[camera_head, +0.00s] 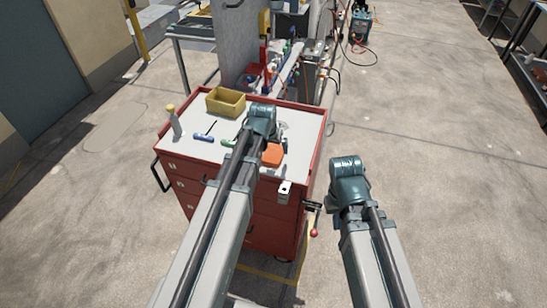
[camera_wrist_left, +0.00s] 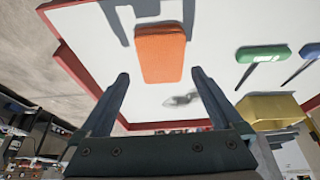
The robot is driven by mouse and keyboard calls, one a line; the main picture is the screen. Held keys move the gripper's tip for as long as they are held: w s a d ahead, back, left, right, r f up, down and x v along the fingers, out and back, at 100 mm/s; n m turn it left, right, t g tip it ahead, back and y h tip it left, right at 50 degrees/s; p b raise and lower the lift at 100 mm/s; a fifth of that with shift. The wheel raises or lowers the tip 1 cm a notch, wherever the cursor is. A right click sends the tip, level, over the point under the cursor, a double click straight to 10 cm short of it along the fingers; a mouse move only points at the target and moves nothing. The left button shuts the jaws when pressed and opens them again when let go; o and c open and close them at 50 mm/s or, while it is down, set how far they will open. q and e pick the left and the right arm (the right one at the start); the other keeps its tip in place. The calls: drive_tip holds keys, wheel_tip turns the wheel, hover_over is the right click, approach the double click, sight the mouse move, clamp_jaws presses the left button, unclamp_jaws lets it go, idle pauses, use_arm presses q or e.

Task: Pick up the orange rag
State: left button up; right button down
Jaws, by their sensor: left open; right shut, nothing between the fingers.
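The orange rag (camera_head: 272,154) lies flat on the white top of the red tool cart (camera_head: 315,118), towards its near right part. It also shows in the left wrist view (camera_wrist_left: 160,55) as a rounded block, whole and uncovered. My left gripper (camera_wrist_left: 160,75) is open and empty. Its two fingers spread wider than the rag, with the rag between and past the tips in the picture, and no contact shows. In the head view the left arm covers part of the cart top just left of the rag. The right arm stands right of the cart; its gripper cannot be made out.
A yellow bin (camera_head: 226,102), a spray bottle (camera_head: 174,122), a blue-handled tool (camera_head: 204,137) and a green-handled tool (camera_wrist_left: 262,54) are on the cart top. A small metallic item (camera_wrist_left: 180,100) lies near the rag. Open concrete floor extends right.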

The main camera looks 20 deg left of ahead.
sight(273, 153)
use_arm(q)
drive_tip(key=shift+b+x, duration=1.95)
drive_tip(key=shift+x, duration=0.35)
drive_tip(key=shift+s+a+f, duration=0.15)
drive_tip(key=shift+f, duration=0.2)
drive_tip(key=c, duration=1.1)
